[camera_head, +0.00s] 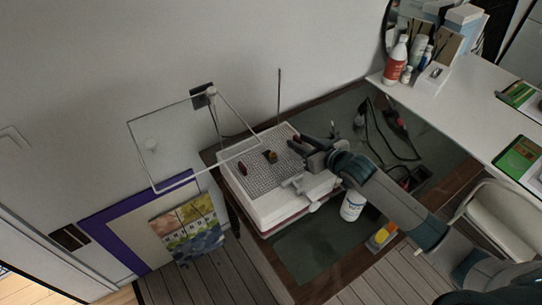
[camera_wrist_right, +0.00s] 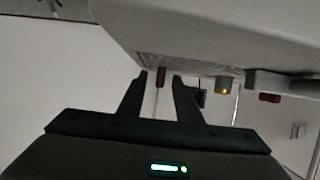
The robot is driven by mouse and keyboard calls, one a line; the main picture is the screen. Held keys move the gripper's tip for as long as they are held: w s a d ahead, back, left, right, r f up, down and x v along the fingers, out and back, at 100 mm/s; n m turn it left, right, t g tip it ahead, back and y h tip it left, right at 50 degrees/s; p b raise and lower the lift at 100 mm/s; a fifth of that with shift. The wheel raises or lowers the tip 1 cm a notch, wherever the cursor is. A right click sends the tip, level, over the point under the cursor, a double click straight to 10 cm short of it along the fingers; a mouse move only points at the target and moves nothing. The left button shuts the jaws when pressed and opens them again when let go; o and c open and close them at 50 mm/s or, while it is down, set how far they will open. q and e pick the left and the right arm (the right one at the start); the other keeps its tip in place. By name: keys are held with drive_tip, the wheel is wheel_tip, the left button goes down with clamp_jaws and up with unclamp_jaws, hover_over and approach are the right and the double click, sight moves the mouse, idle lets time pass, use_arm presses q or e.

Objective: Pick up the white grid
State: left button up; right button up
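The white grid (camera_head: 262,170) is a flat, fine mesh on top of a white box-shaped unit (camera_head: 275,209). A dark red piece (camera_head: 242,168) and a dark piece with a yellow part (camera_head: 270,156) sit on it. My right gripper (camera_head: 299,147) is over the grid's right side in the head view. Whether the fingers touch the grid cannot be told. My left gripper is not in view.
A clear panel with a white edge (camera_head: 173,186) stands left of the unit. A white bottle (camera_head: 352,205) stands right of it, near cables (camera_head: 386,135). A white counter (camera_head: 470,113) with bottles is at the upper right, and a pale chair (camera_head: 507,215) at the right.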

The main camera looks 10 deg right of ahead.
idle(0.4)
clamp_jaws()
drive_tip(key=shift+r, duration=0.1)
drive_tip(key=shift+r+b, duration=0.3)
drive_tip(key=shift+r, duration=0.2)
drive_tip(key=r, duration=0.1)
drive_tip(key=r+b, duration=0.1)
drive_tip(key=r, duration=0.1)
drive_tip(key=shift+s+d, duration=0.15)
drive_tip(key=shift+d, duration=0.25)
drive_tip(key=s+d+r+b, duration=0.3)
drive_tip(key=d+r, duration=0.3)
drive_tip(key=d, duration=0.3)
drive_tip(key=shift+v, duration=1.05)
